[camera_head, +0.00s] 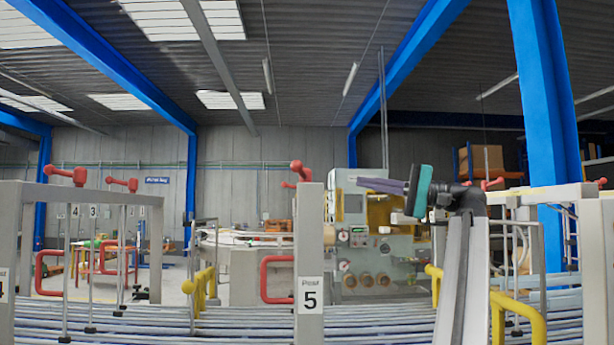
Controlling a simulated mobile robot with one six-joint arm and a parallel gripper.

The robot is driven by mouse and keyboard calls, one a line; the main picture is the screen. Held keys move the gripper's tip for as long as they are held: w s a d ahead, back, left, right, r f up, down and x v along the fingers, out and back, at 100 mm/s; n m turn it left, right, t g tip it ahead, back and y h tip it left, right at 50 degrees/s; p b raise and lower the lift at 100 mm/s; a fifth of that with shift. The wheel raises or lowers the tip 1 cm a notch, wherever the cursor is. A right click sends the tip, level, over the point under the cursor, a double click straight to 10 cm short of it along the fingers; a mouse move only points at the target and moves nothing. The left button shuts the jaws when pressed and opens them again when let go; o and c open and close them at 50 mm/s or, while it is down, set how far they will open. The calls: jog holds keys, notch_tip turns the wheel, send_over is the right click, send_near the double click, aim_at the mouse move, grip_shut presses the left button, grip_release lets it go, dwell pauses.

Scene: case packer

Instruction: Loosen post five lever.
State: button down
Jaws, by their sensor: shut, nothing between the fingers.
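Post five (309,240) is a grey upright post with a label reading "Post 5" near its lower end. A red lever (300,171) sits on top of it, its knob raised toward the upper left. My gripper (361,183) is right of this lever, with dark grey-purple fingers pointing left and a teal part behind them. The fingers look closed together and hold nothing. In the picture a gap separates the fingertips from the lever; the depth between them is unclear.
Other red levers (66,175) sit on posts and frames at left and right. A red handle (264,279) stands left of post five, and yellow handles (201,285) are lower. Horizontal rails (150,322) cross the front. A machine (372,245) stands behind.

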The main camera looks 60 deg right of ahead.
jog(key=p, duration=0.1)
send_near(303, 172)
jog(key=x, duration=0.4)
jog(key=shift+w+r, duration=0.15)
jog(key=shift+w, duration=0.15)
jog(key=shift+p+x, duration=0.45)
jog(key=shift+x, duration=0.45)
